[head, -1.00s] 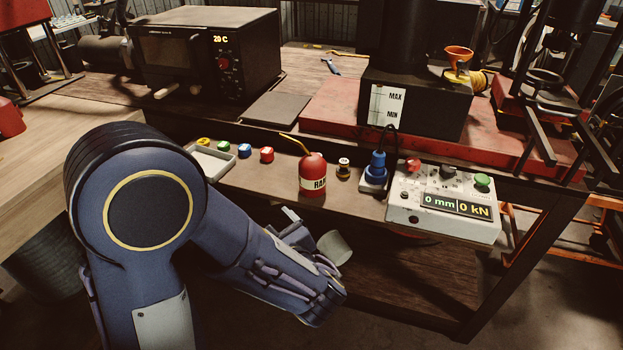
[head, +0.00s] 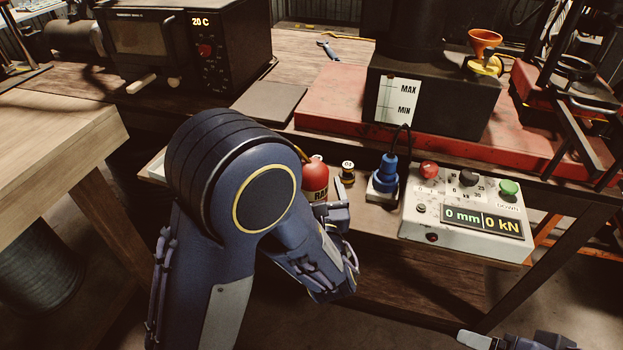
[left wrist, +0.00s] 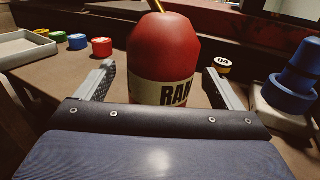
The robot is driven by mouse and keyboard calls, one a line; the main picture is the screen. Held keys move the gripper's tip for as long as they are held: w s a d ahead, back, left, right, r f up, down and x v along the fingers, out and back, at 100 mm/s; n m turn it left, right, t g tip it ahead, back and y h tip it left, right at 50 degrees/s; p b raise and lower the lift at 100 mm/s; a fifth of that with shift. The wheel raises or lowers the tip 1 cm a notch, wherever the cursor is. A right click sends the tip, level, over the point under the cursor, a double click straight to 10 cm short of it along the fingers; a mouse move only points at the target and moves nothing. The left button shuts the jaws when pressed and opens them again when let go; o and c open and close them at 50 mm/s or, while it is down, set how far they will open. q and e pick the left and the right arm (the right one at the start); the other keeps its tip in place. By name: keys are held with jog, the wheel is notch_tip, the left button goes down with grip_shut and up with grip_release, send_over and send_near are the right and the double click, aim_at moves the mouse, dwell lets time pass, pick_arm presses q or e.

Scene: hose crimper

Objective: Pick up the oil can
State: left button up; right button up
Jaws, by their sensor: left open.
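The oil can (head: 316,172) is red with a cream label and a thin brass spout. It stands upright on the bench's front shelf, partly hidden behind my left arm in the head view. In the left wrist view the oil can (left wrist: 165,55) fills the middle. My left gripper (left wrist: 160,72) is open, one finger on each side of the can, with visible gaps to it. In the head view my left gripper (head: 328,193) is at the can's front. Part of my right gripper (head: 478,340) shows at the bottom right edge; its opening is unclear.
A small black and yellow spool (head: 347,171) stands close right of the can. Beyond it are a blue plug in a socket (head: 385,178) and a control box (head: 463,222). In the left wrist view, coloured caps (left wrist: 102,47) and a tray (left wrist: 25,48) lie to the left.

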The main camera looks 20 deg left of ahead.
pick_arm(q)
jog(key=shift+x, duration=2)
jog(key=shift+r, duration=0.2)
jog(key=c, duration=1.4)
